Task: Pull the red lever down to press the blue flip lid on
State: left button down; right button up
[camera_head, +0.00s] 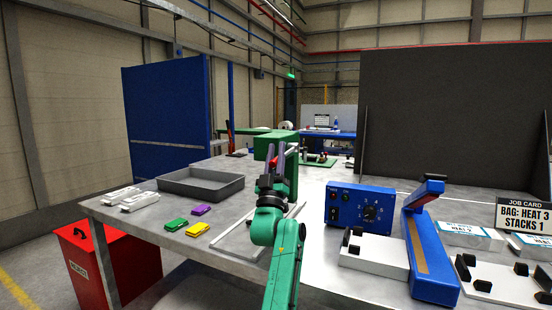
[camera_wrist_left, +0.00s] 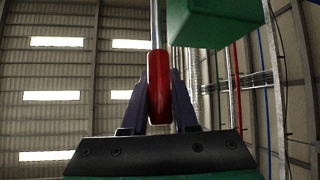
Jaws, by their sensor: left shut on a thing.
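The green press (camera_head: 291,180) stands on the table, and its green head also shows at the top of the left wrist view (camera_wrist_left: 215,22). The red lever grip (camera_wrist_left: 158,88) on a metal rod sits between the two dark fingers of my left gripper (camera_wrist_left: 160,100). My left gripper (camera_head: 274,160) is shut on this grip, in front of the press in the head view. My green arm and gripper cover part of the press. I cannot make out a blue flip lid; the space under the press head is hidden. My right gripper is not in view.
Green (camera_head: 176,225), purple (camera_head: 201,210) and yellow (camera_head: 197,230) clips lie left of my arm. A grey tray (camera_head: 215,192) sits behind them. A blue control box (camera_head: 346,207) and blue-armed sealer (camera_head: 420,245) stand on the right. A red bin (camera_head: 90,270) is at left.

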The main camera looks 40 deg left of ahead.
pick_arm(q)
jog(key=shift+w+f, duration=0.25)
jog(key=shift+f, duration=0.35)
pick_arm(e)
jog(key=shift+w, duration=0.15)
pick_arm(q)
jog(key=c, duration=0.8)
grip_release()
jog(key=shift+o, duration=0.6)
jog(key=shift+w+a+f, duration=0.2)
jog(key=shift+w+a, duration=0.05)
jog(key=shift+w, duration=0.05)
jog(key=shift+s+d+r, duration=0.15)
jog(key=shift+s+r, duration=0.1)
jog(key=shift+s+d+f, duration=0.1)
jog(key=shift+s+f, duration=0.05)
jog(key=shift+f, duration=0.05)
jog(key=s+d+f+b, duration=0.1)
jog(key=s+d+f, duration=0.2)
jog(key=s+d, duration=0.5)
jog(key=s, duration=0.4)
jog(key=shift+f, duration=0.35)
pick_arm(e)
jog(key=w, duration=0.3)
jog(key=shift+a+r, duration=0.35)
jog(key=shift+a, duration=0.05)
pick_arm(q)
jog(key=shift+d, duration=0.1)
